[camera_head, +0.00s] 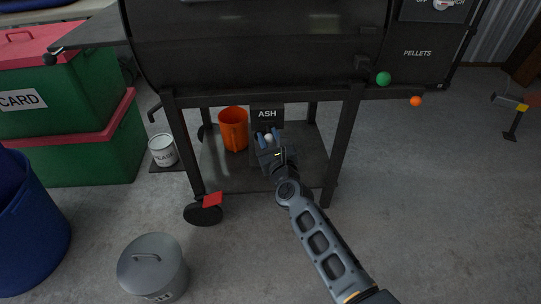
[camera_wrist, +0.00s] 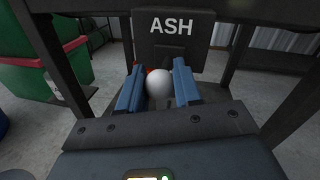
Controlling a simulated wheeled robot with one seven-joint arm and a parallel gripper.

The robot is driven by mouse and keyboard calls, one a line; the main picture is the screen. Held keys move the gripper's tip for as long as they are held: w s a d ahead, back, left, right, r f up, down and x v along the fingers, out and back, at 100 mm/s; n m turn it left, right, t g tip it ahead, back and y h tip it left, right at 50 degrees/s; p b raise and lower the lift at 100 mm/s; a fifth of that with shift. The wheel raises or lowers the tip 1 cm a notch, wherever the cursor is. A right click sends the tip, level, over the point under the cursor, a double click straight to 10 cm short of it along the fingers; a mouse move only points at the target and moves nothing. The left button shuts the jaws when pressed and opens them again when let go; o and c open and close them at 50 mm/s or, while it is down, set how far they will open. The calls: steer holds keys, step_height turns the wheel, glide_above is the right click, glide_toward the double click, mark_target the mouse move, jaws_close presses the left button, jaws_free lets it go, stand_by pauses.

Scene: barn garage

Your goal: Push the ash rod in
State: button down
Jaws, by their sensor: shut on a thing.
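The ash rod's pale round knob (camera_wrist: 158,88) sits between the two blue fingers of my gripper (camera_wrist: 159,90) in the wrist view. The knob also shows as a small pale ball (camera_head: 269,138) in the head view. My gripper (camera_head: 269,137) is shut on the knob, just below the dark plate marked ASH (camera_head: 267,114), which hangs under the black grill (camera_head: 255,45). The ASH plate stands right behind the knob in the wrist view (camera_wrist: 171,27). The rod's shaft behind the knob is hidden, so I cannot tell how far it sticks out.
An orange bucket (camera_head: 234,129) stands on the grill's lower shelf (camera_head: 222,172), left of my gripper. Grill legs (camera_head: 345,142) flank the arm. Green and orange knobs sit at the right. A grey lidded can (camera_head: 153,268) stands front left.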

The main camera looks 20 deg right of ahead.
mark_target(272, 142)
steer(key=shift+w+d, duration=0.1)
steer(key=shift+w, duration=0.35)
steer(key=c, duration=0.8)
jaws_free()
steer(key=s, duration=0.2)
steer(key=s+p, duration=0.1)
steer(key=s, duration=0.2)
steer(key=s+a+p, duration=0.1)
steer(key=s, duration=0.1)
steer(key=shift+s, duration=0.3)
steer(key=shift+s+d, duration=0.1)
